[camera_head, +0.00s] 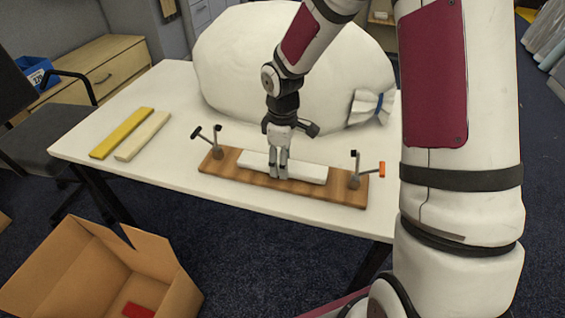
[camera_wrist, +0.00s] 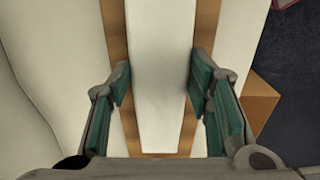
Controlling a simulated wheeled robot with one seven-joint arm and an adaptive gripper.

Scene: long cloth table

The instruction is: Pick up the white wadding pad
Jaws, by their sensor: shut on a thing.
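The white wadding pad (camera_head: 308,173) is a long narrow block lying along a wooden board (camera_head: 222,164) on the table. My gripper (camera_head: 279,174) reaches down over its middle, one finger on each side. In the wrist view the pad (camera_wrist: 163,60) runs between the green-lined fingers of my gripper (camera_wrist: 161,85), with strips of the board (camera_wrist: 206,25) showing on both sides. My gripper is shut on the pad. The pad lies flat at board level, and I see no clear gap beneath it.
A big white sack (camera_head: 235,65) bulges behind. A yellow bar (camera_head: 122,133) and a cream bar (camera_head: 143,136) lie at left. A cardboard box (camera_head: 75,262) stands on the floor.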

